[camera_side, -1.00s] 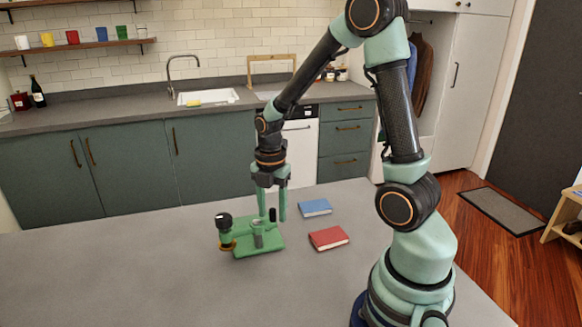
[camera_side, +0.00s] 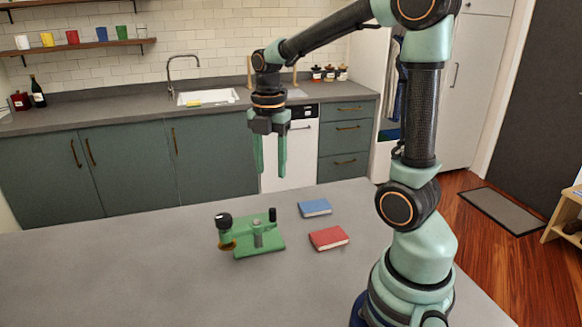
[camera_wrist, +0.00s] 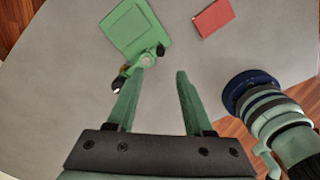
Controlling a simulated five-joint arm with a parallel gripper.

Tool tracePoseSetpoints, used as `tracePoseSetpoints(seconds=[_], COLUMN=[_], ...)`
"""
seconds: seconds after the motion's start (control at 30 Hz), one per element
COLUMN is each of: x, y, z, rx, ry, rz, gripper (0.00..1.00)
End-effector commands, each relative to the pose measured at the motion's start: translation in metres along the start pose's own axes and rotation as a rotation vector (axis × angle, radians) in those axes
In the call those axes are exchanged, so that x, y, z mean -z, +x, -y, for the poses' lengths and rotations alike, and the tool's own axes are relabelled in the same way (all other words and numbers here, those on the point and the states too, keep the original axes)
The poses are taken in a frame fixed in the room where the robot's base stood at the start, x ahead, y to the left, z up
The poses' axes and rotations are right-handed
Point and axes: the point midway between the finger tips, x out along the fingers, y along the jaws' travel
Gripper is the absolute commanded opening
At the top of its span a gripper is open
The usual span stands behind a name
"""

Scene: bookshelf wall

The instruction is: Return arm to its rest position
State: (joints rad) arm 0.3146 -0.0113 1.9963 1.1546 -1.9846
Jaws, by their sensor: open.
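My gripper (camera_side: 270,168) is open and empty, with its fingers pointing down, well above the grey table. In the wrist view my gripper (camera_wrist: 162,75) shows its two green fingers apart with only table between them. The green device (camera_side: 258,236) stands on the table below my gripper, with a flat green base, a black-topped post at its left and a small dark peg at its right. In the wrist view the green device (camera_wrist: 130,28) lies beyond the left fingertip, its black-capped end partly close to that finger in the picture.
A red book (camera_side: 328,238) and a blue book (camera_side: 314,207) lie flat to the right of the green device. The grey table (camera_side: 130,275) is bare at the left and front. A counter with a sink (camera_side: 208,97) and a shelf of cups (camera_side: 85,45) are behind.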

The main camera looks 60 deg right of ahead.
Motion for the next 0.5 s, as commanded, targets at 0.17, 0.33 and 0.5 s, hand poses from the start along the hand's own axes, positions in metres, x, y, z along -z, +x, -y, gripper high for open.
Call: tracePoseSetpoints(seconds=[0.17,0.33,0.5], x=[0.000,0.006,0.026], y=[0.000,-0.004,-0.016], z=[0.000,0.001,0.004], rx=[0.000,-0.020,-0.099], ry=[0.000,0.062,0.314], rz=[0.000,0.008,0.019], gripper=[0.52,0.52,0.52])
